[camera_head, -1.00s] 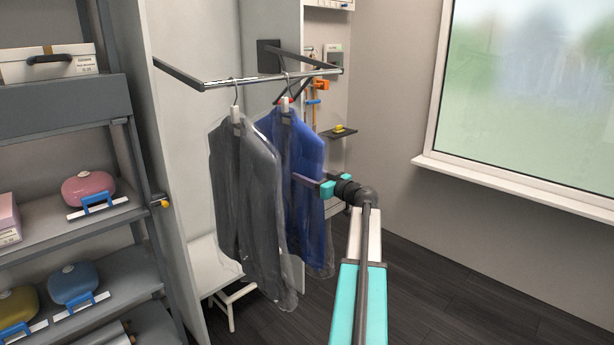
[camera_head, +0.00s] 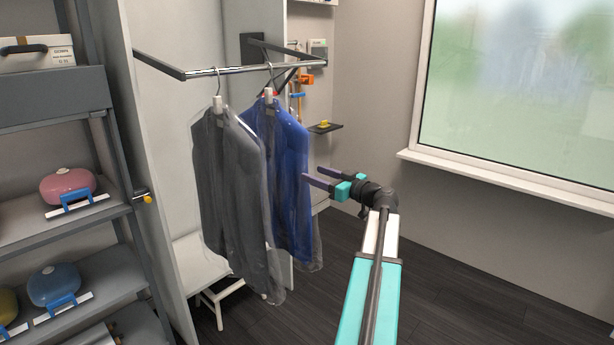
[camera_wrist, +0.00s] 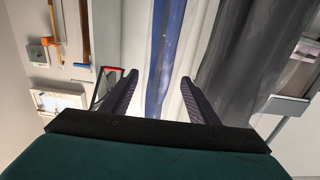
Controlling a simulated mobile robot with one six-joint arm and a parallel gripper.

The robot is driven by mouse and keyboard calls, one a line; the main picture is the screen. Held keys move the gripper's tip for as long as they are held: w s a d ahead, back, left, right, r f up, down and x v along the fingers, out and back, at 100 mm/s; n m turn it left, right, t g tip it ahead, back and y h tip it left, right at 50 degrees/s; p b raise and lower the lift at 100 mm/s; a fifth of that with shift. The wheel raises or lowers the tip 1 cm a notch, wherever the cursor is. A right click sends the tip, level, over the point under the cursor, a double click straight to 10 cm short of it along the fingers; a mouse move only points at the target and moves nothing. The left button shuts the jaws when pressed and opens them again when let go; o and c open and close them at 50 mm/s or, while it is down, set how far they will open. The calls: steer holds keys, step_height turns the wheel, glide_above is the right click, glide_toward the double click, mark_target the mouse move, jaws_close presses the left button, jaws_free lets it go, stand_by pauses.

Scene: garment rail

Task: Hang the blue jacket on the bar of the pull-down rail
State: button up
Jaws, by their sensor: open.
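The blue jacket (camera_head: 288,180) hangs in a clear cover from a hanger whose hook is at the bar of the pull-down rail (camera_head: 240,69). A grey jacket (camera_head: 228,180) in a clear cover hangs to its left on the same bar and partly overlaps it. My gripper (camera_head: 318,179) is open and empty, just right of the blue jacket and apart from it. In the wrist view, the blue jacket (camera_wrist: 165,50) shows between and beyond the open fingers, with the grey jacket (camera_wrist: 232,60) to the right.
A shelf unit (camera_head: 75,225) with lidded pots stands at the left. A white bench (camera_head: 185,252) is below the jackets. A small dark shelf (camera_head: 325,127) and wall-hung tools are behind. The window sill (camera_head: 500,180) is at right; the floor (camera_head: 450,290) there is clear.

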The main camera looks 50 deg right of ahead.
steer(key=shift+s+a, duration=0.1)
steer(key=shift+s, duration=1.25)
